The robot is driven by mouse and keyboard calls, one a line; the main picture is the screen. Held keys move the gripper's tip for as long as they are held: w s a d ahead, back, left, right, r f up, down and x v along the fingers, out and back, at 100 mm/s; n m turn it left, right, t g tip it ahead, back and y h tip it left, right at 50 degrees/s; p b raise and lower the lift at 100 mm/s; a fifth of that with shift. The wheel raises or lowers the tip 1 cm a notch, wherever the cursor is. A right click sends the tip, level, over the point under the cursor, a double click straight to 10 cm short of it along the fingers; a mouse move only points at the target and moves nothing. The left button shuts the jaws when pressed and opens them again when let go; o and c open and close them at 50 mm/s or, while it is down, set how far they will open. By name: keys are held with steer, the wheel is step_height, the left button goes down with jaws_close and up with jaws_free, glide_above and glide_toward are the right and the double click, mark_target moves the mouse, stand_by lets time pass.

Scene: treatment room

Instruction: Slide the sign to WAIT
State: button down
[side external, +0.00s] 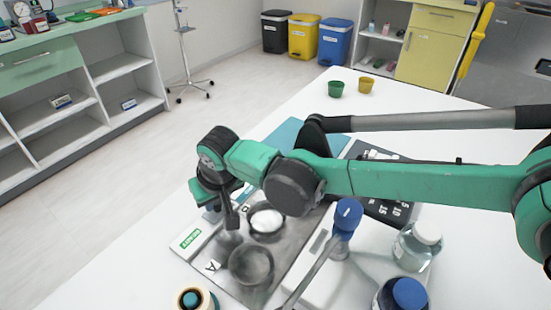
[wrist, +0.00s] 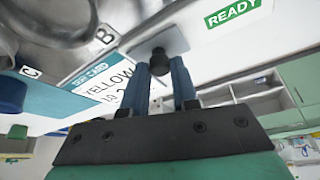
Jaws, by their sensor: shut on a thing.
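The sign is a pale strip with a green READY label (side external: 190,238) at the left edge of the grey work board in the side view. The same READY label (wrist: 238,10) shows at the upper right of the wrist view. No WAIT lettering is visible. A dark round knob (wrist: 161,64) sits on the white strip. My gripper (wrist: 163,80) has its two blue fingers shut on this knob. In the side view my gripper (side external: 228,222) points down just right of the READY label, and the knob is hidden there.
Metal dishes stand close by: one holding white material (side external: 266,222), one nearer the camera (side external: 251,266). A task card (wrist: 105,82) lies beside the knob.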

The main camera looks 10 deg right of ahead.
steer(key=s+a, duration=0.4)
steer(key=shift+s+a, duration=0.35)
steer(key=shift+a, duration=0.05)
steer(key=c, duration=0.7)
jaws_free()
steer(key=v, duration=0.5)
steer(key=shift+r, duration=0.3)
